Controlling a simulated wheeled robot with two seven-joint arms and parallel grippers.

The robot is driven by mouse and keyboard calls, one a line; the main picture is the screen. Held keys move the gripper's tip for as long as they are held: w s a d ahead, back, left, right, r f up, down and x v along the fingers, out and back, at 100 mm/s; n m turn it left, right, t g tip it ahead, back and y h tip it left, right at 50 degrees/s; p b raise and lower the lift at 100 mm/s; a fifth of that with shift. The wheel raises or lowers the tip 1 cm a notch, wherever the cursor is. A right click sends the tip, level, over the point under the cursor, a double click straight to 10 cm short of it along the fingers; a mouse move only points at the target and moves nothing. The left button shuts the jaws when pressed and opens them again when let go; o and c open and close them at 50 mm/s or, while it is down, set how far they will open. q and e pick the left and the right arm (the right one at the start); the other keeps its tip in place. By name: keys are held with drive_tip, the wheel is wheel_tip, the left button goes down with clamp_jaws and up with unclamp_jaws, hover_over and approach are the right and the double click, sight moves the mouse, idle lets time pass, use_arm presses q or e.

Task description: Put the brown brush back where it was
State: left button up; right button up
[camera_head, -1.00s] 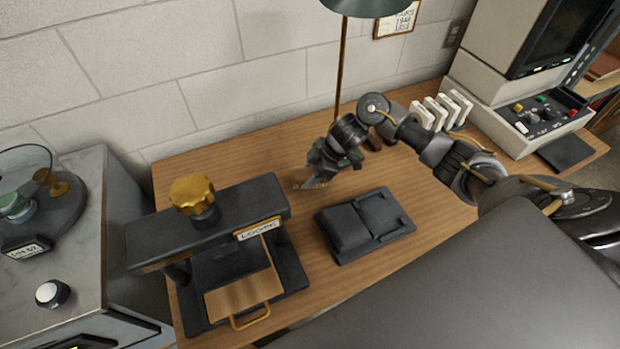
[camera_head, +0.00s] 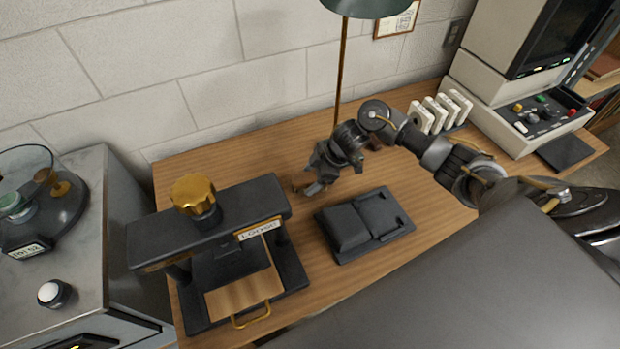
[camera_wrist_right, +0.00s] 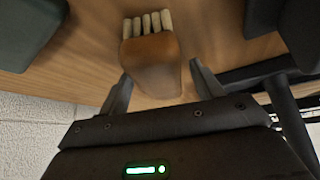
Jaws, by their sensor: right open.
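The brown brush (camera_wrist_right: 150,68) shows in the right wrist view, with a rounded brown body and several pale bristle tufts at its far end. It appears to rest on the wooden table. My right gripper (camera_wrist_right: 160,80) is open, with one finger on each side of the near part of the brush; I cannot tell whether either touches it. In the head view my right gripper (camera_head: 314,187) is low over the table, left of the lamp pole, and hides most of the brush. My left gripper is not in view.
A black press with a gold knob (camera_head: 194,192) stands at the table's left. A black flat case (camera_head: 370,222) lies in front of my right gripper. A lamp pole (camera_head: 341,80) stands behind. White upright pieces (camera_head: 440,112) and a console (camera_head: 530,115) are at the right.

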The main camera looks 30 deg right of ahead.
drive_tip(key=v, duration=1.1)
drive_tip(key=shift+r, duration=0.1)
